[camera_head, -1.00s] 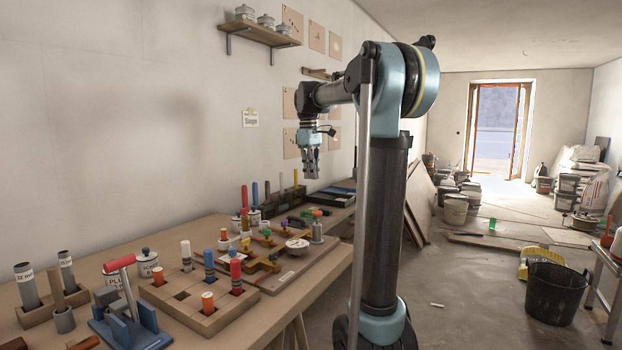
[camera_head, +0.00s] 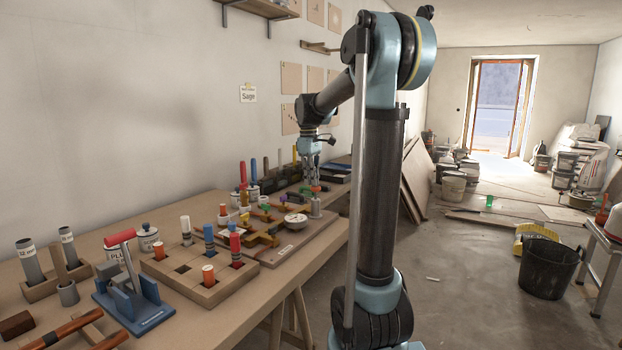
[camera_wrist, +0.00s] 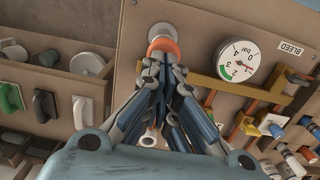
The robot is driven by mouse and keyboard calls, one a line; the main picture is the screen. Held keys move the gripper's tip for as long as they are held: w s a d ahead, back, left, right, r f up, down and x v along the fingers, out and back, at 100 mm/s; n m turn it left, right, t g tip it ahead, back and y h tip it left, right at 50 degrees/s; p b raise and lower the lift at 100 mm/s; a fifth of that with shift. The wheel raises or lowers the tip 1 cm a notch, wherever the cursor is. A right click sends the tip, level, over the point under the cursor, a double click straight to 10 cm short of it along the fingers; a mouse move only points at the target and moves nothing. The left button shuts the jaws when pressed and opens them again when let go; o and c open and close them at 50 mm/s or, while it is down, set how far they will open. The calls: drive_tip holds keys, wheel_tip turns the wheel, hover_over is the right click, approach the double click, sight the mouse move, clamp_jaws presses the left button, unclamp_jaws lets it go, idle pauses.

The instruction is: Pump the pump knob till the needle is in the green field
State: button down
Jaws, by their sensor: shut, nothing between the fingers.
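The pump (camera_head: 315,208) is a grey cylinder with an orange-red knob, standing at the far right of the board on the bench. In the wrist view its orange knob (camera_wrist: 165,46) shows just beyond my fingertips, which hide part of it. My gripper (camera_head: 315,184) points down over the pump with its fingers shut and empty, close to or touching the knob. The white round pressure gauge (camera_head: 296,220) sits left of the pump. In the wrist view the gauge (camera_wrist: 240,61) shows a green field and a red field; the needle's exact reading is too small to tell.
Pipes with coloured valve handles (camera_head: 262,239) run across the board. A "BLEED" label (camera_wrist: 290,48) is beside the gauge. A wooden block with coloured pegs (camera_head: 200,277) stands nearer.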

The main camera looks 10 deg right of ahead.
drive_tip(key=shift+f, duration=1.5)
wheel_tip(320, 180, up, 14)
drive_tip(key=shift+w+a, duration=0.15)
drive_tip(key=shift+a, duration=0.2)
idle(0.6)
drive_tip(key=r, duration=0.3)
drive_tip(key=shift+s, duration=0.3)
